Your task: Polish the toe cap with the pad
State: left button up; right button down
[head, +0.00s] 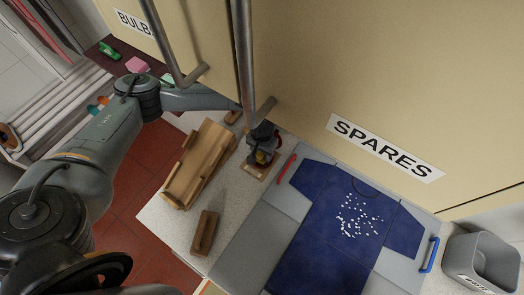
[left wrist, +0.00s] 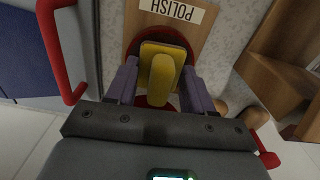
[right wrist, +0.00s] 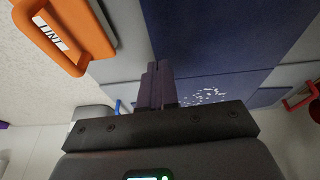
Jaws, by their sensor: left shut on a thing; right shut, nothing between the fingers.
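My left gripper (head: 263,155) is shut on a yellow pad with a raised grip (left wrist: 162,75). It is over a wooden board labelled POLISH (left wrist: 190,15). A dark red round shape (left wrist: 133,50) shows partly behind the pad; I cannot tell whether the pad touches it. Brown rounded shapes (left wrist: 248,116) show beside the gripper in the left wrist view; I cannot tell whether one is the toe cap. My right gripper (right wrist: 158,78) is shut and empty above the blue cloth (right wrist: 215,40). It is not seen in the head view.
A slatted wooden stand (head: 207,160) and a small wooden box (head: 205,232) are on the speckled counter (head: 165,225). The blue garment with white bits (head: 325,235) lies to the right. A grey bin (head: 480,260) is at far right. The SPARES cabinet (head: 400,80) stands behind.

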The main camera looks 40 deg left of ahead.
dwell(0.5)
pick_arm(q)
jog(key=shift+f+p, duration=0.1)
jog(key=shift+p, duration=0.3)
dwell(0.5)
dwell(0.6)
notch_tip(320, 180, up, 4)
jog(key=p, duration=0.5)
notch_tip(320, 180, up, 3)
jog(key=p, duration=0.4)
dwell(1.0)
